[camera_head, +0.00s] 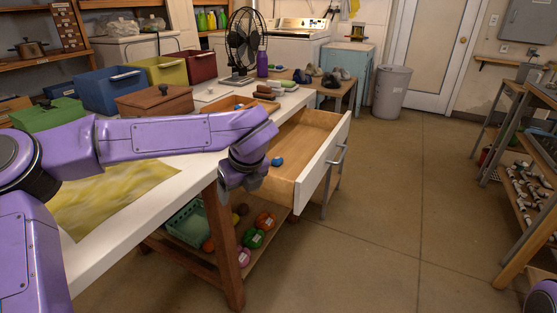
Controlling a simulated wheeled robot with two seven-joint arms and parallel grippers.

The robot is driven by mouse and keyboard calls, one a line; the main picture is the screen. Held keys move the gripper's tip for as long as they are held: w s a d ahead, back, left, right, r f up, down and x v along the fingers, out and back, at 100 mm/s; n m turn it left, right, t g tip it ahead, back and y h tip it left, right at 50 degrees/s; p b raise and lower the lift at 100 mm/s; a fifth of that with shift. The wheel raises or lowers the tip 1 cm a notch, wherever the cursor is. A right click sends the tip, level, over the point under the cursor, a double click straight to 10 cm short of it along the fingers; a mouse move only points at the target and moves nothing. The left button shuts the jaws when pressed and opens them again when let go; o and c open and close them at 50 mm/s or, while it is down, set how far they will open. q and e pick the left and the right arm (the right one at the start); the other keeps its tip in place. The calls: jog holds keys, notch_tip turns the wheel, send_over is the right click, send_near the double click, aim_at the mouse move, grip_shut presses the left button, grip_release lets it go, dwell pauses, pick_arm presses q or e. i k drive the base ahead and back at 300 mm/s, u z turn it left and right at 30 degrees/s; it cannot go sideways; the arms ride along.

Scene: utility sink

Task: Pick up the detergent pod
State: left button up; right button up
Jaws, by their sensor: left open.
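A small blue item, which looks like the detergent pod (277,161), lies on the floor of the open wooden drawer (310,134). My left arm reaches across the white table from the left. My left gripper (240,183) points down at the near left side of the drawer, left of and a little below the blue item in the picture. It is open and holds nothing that I can see. Its fingers are small and partly hidden by the wrist. My right gripper is out of view; only a bit of purple arm shows at the bottom right corner.
The drawer's white front (322,162) sticks out to the right. Coloured bins (110,90), a wooden box (154,101), a black fan (244,45) and a purple bottle (262,62) stand on the white table (110,218).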

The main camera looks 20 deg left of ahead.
aim_at(277, 161)
jog(key=i, duration=0.95)
